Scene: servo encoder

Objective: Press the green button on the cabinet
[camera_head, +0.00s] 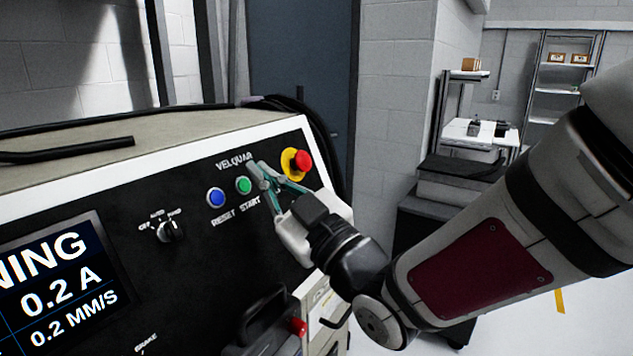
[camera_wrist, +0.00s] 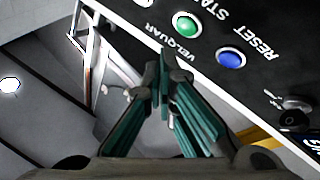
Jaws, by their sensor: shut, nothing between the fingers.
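The green button (camera_head: 243,185), marked START, sits on the black front panel of the cabinet (camera_head: 120,200), just right of the blue RESET button (camera_head: 215,197). My gripper (camera_head: 257,168) is shut and empty. In the head view its fingertips are just right of the green button and close to the panel; I cannot tell the exact gap. In the wrist view the green button (camera_wrist: 187,23) is above and slightly right of my fingertips (camera_wrist: 165,55), with the blue button (camera_wrist: 231,58) further right. Nothing covers the green button in either view.
A red emergency stop (camera_head: 303,161) on a yellow ring is right of my fingers. A rotary knob (camera_head: 171,231) and a lit screen (camera_head: 55,285) are further left. A black handle-like part (camera_head: 265,318) juts out below my gripper. A black cable runs behind the cabinet.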

